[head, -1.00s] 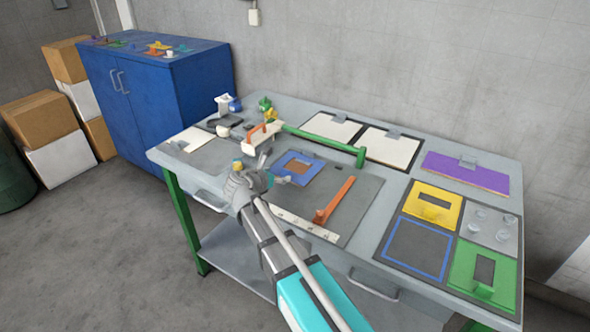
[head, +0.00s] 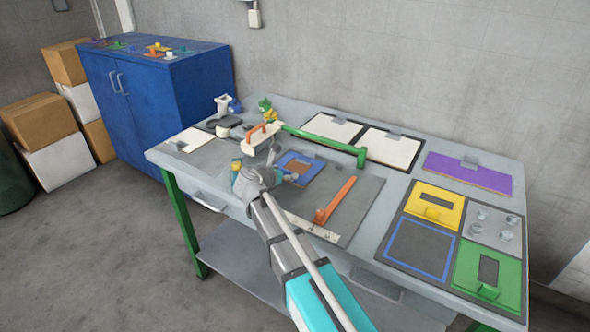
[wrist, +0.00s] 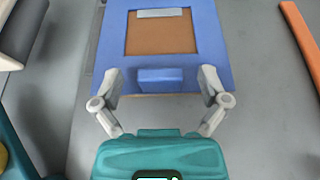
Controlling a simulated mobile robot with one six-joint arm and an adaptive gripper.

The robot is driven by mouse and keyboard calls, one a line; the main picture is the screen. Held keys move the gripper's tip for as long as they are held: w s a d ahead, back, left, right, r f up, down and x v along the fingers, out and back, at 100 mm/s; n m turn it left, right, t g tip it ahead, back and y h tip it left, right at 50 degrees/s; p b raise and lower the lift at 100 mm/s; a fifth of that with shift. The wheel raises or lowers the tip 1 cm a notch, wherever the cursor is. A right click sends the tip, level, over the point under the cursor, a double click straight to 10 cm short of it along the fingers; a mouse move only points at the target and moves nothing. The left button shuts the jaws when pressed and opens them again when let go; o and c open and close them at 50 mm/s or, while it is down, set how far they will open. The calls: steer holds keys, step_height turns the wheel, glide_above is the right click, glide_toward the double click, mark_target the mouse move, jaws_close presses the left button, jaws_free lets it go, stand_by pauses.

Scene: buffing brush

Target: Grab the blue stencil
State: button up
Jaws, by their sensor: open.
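The blue stencil (head: 312,162) lies flat on the grey work mat in the middle of the table. It is a blue plate with a square window showing brown beneath. In the wrist view the stencil (wrist: 204,40) has a raised blue tab (wrist: 160,78) at its near edge. My gripper (wrist: 160,90) is open, with one finger on each side of the tab and a gap to both. I cannot tell its exact height over the plate. In the head view my gripper (head: 283,172) is at the stencil's near left corner and partly hides it.
A brush with an orange handle (head: 262,140) stands behind left. A green bar (head: 325,143) runs behind. A board at right holds a yellow stencil (head: 436,206), a green stencil (head: 488,275) and an empty blue-outlined square (head: 420,248).

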steer(key=c, duration=1.3)
steer(key=shift+o, duration=0.2)
steer(key=shift+r, duration=0.15)
step_height(320, 180, up, 3)
steer(key=p, duration=0.3)
steer(key=s+d+r+p, duration=0.3)
steer(key=s+r+p, duration=0.6)
steer(key=s, duration=0.4)
steer(key=shift+s+d+r+p, duration=0.15)
steer(key=shift+s+r+p, duration=0.25)
steer(key=shift+p, duration=0.1)
steer(key=shift+w, duration=0.1)
